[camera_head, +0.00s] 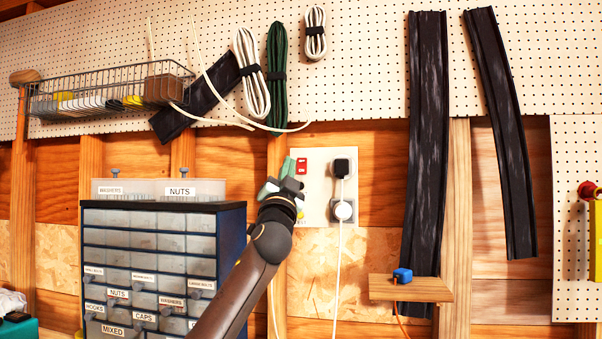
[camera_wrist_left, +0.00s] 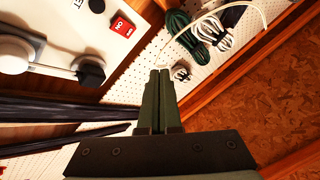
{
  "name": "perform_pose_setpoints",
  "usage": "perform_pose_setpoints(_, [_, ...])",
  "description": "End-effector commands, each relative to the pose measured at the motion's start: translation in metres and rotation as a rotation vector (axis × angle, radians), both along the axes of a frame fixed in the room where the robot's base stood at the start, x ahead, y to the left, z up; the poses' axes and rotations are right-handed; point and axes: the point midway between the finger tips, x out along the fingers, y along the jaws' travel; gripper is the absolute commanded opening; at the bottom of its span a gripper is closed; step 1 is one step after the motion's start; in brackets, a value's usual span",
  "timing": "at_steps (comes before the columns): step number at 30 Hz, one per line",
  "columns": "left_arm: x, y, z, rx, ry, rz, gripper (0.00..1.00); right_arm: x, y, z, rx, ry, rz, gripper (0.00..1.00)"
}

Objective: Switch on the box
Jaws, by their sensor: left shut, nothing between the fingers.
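The box (camera_head: 320,210) is a pale panel on the wooden wall, with a red switch (camera_head: 302,166) at its upper left. Two plugs sit in it on the right, a black one (camera_head: 342,167) and a white one (camera_head: 343,210). My left gripper (camera_head: 290,166) is shut and empty, in front of the box's left edge, with its fingertips close beside the red switch. In the left wrist view the shut fingers (camera_wrist_left: 159,75) appear apart from the red switch (camera_wrist_left: 122,27), which bears white lettering. My gripper hides the box's lower left part. My right gripper is not in view.
A blue drawer cabinet (camera_head: 230,245) with labelled drawers stands left of my left arm. A white cord hangs from the black plug. Coiled cables (camera_head: 252,80) hang above, and dark strips (camera_head: 427,140) hang to the right. A small wooden shelf (camera_head: 430,289) holds a blue item.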

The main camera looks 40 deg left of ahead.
Motion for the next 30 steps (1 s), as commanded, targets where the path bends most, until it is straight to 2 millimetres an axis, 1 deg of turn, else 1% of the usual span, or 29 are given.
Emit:
perform_pose_setpoints(4, [0.002,0.001,0.0,-0.001,0.0,0.0,0.0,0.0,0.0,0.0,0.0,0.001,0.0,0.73])
perform_pose_setpoints(8, [0.009,0.006,0.0,-0.002,0.0,0.001,0.0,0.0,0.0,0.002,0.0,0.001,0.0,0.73])
perform_pose_setpoints(19, [0.054,0.029,-0.007,-0.003,0.002,0.0,0.0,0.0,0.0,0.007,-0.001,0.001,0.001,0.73])
perform_pose_setpoints(24, [0.064,0.038,-0.008,-0.004,-0.01,0.005,0.0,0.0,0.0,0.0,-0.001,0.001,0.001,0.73])
perform_pose_setpoints(30, [0.074,0.042,-0.01,-0.002,-0.004,0.001,0.0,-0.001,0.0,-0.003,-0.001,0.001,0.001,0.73])
